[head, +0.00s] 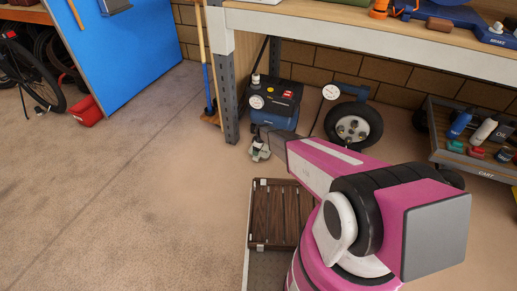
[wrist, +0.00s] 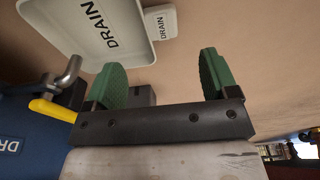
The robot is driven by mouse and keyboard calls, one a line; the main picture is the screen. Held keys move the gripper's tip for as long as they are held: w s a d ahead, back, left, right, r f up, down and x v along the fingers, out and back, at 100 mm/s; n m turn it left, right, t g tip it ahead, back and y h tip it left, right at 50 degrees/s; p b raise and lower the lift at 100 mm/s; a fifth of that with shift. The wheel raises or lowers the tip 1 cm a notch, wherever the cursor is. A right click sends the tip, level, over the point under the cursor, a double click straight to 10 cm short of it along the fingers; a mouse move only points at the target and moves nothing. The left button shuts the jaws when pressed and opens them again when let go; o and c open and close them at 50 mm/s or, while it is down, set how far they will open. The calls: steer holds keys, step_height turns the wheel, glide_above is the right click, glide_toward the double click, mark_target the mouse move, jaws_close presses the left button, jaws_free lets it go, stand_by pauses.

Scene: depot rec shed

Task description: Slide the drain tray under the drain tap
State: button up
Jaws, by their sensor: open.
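The drain tray (wrist: 85,45), pale and shallow with DRAIN lettering, lies on the floor at the upper left of the wrist view. Its labelled tab (wrist: 160,22) sticks out to the right. The drain tap (wrist: 68,74), a bent metal spout with a yellow lever (wrist: 52,110), is on the blue compressor (wrist: 30,125) at the left. The spout's tip overlaps the tray's near edge in the picture; depth is unclear. My gripper (wrist: 162,78) is open and empty, its green fingers apart from the tab. In the head view my gripper (head: 260,150) is low before the compressor (head: 274,108); the tray cannot be made out there.
A workbench (head: 350,24) stands over the compressor, with a grey leg (head: 229,100) to its left. A wheel (head: 353,128) stands to the right, then a cart (head: 460,155) with bottles. A brown slatted crate (head: 280,215) is nearer. Floor on the left is clear.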

steer(key=f, duration=0.3)
steer(key=a+f, duration=0.1)
steer(key=f, duration=0.5)
steer(key=shift+w+a+f, duration=0.1)
steer(key=shift+w+a, duration=0.05)
steer(key=shift+w, duration=0.05)
steer(key=c, duration=1.1)
